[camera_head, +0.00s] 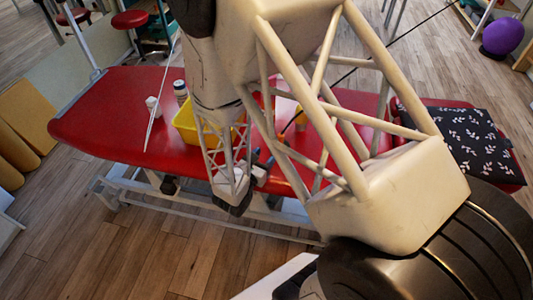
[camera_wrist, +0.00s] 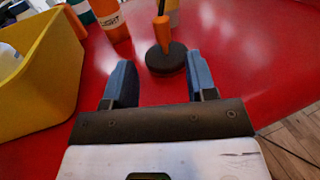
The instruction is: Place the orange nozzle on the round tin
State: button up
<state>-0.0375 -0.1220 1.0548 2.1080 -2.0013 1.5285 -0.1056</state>
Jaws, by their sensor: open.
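In the wrist view the orange nozzle (camera_wrist: 161,33) stands upright, narrow end up, and its base overlaps the top of the dark round tin (camera_wrist: 167,63). It looks to be resting on the tin, off the middle toward the left. The tin sits flat on the red table top. My gripper (camera_wrist: 161,68) is open, with its two blue-grey fingers wide apart and nothing between them. The tin and nozzle are just beyond the fingertips, apart from them. In the head view my arm hides most of this area, and I cannot make out the nozzle or tin.
A yellow bin (camera_wrist: 38,75) stands close to the left finger. An orange bottle (camera_wrist: 108,22) with a white label stands behind, left of the nozzle. The red table (camera_head: 95,125) also bears a patterned black cushion (camera_head: 465,140) at right. Red surface right of the tin is clear.

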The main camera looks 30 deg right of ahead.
jog(key=shift+s+a, duration=0.1)
jog(key=shift+a, duration=0.1)
jog(key=shift+r, duration=0.1)
dwell(0.5)
jog(key=s+r+m+g+y, duration=0.2)
jog(key=s+r+m+g, duration=0.25)
jog(key=r+m, duration=0.3)
jog(key=s+r+m+g+y, duration=0.2)
jog(key=s+r+m+g, duration=0.1)
jog(key=r+m+g, duration=0.5)
jog(key=s+a+r+m+t+y, duration=0.3)
jog(key=a+r+y, duration=0.3)
jog(key=r, duration=0.3)
jog(key=s+a+r+m+t+y, duration=0.4)
jog(key=s+a+r+m+y, duration=0.1)
jog(key=a+r+y, duration=0.1)
notch_tip(320, 180, up, 3)
jog(key=shift+a+f, duration=0.1)
jog(key=shift+a, duration=0.7)
